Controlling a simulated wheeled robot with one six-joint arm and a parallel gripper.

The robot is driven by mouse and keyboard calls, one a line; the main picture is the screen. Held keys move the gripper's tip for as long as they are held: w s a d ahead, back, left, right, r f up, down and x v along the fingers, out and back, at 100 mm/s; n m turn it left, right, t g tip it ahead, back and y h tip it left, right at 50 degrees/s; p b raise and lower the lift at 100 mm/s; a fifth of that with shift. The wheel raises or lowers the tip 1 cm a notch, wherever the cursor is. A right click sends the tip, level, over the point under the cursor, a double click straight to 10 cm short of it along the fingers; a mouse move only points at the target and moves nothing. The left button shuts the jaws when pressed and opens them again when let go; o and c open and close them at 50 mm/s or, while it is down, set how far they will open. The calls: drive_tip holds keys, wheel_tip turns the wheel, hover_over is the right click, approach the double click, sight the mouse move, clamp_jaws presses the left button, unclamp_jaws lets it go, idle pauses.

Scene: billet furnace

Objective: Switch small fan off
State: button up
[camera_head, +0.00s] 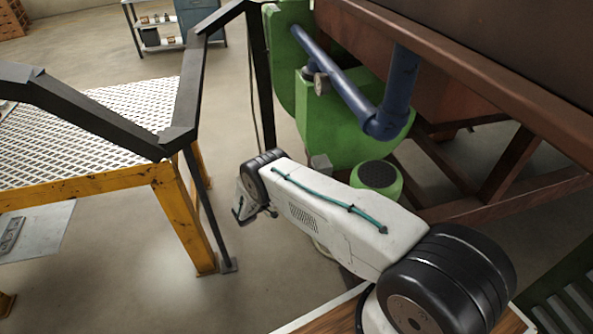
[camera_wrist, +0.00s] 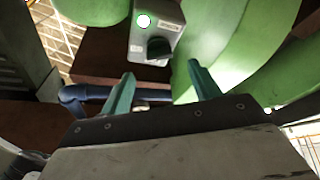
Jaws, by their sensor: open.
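A grey switch box (camera_wrist: 157,28) shows at the top middle of the wrist view, with a lit white round lamp (camera_wrist: 143,21) and a black knob (camera_wrist: 158,48). It sits among green curved housings (camera_wrist: 228,60), which appear to be the fan's. My gripper (camera_wrist: 161,69) is open, its two teal fingers apart with nothing between them. In the picture the knob lies just above the gap between the fingertips; I see no contact. In the head view the green fan housing (camera_head: 335,130) stands beyond my arm. A small grey box (camera_head: 320,163) shows at its base, partly hidden by my arm.
Blue pipes (camera_head: 398,90) and a rusty brown frame (camera_head: 470,170) stand close to the fan. A black railing (camera_head: 190,80) and a yellow-framed mesh platform (camera_head: 175,205) are on the left. A shelf (camera_head: 150,25) stands at the back. Open floor lies between railing and fan.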

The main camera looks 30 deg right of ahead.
drive_tip(key=x, duration=0.6)
drive_tip(key=shift+d+r, duration=0.2)
drive_tip(key=shift+d, duration=0.15)
drive_tip(key=c, duration=1)
